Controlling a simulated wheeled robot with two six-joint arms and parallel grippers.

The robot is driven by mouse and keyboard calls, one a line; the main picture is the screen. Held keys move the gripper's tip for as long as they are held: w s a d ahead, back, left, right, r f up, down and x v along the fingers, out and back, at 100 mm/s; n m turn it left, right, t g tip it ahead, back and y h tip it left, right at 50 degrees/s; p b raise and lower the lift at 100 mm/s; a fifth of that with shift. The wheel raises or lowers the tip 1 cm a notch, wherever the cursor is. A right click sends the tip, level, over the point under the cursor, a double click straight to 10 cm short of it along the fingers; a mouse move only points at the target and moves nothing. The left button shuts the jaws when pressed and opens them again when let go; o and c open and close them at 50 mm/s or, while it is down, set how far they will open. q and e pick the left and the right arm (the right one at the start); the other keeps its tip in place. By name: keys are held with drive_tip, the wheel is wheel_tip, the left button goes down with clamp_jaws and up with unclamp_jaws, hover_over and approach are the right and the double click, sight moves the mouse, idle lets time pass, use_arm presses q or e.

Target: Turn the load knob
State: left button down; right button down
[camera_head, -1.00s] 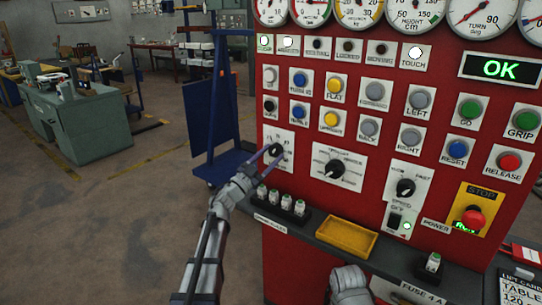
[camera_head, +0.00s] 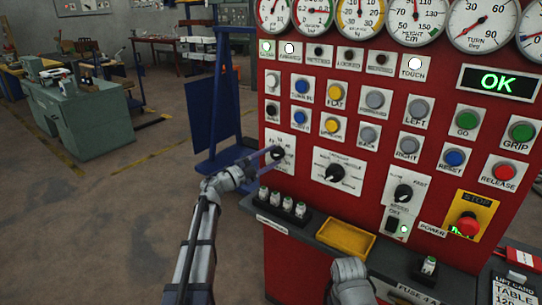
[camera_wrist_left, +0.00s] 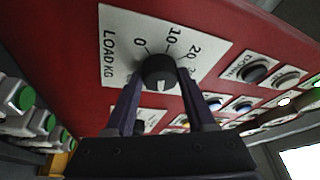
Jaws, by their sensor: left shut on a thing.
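The load knob (camera_head: 278,153) is a round black knob on a white dial plate at the left edge of the red panel. In the left wrist view the knob (camera_wrist_left: 160,70) sits by the words LOAD KG and the marks 0, 10 and 20. A small light mark shows on its face. My left gripper (camera_head: 274,154) reaches it from the left. In the left wrist view the gripper (camera_wrist_left: 160,78) has one finger on each side of the knob and is shut on it. My right gripper is not in view.
A larger black selector knob (camera_head: 336,172) is just to the right, with coloured buttons above. A ledge below holds small green-and-white items (camera_head: 288,204) and a yellow tray (camera_head: 347,238). A blue trolley (camera_head: 212,125) stands left of the panel.

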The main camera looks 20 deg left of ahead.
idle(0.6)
use_arm(q)
drive_tip(key=shift+c, duration=1.2)
unclamp_jaws()
drive_tip(key=b+v, duration=0.1)
drive_tip(key=v, duration=0.6)
drive_tip(key=shift+s+a+m, duration=0.25)
drive_tip(key=shift+a+m, duration=0.05)
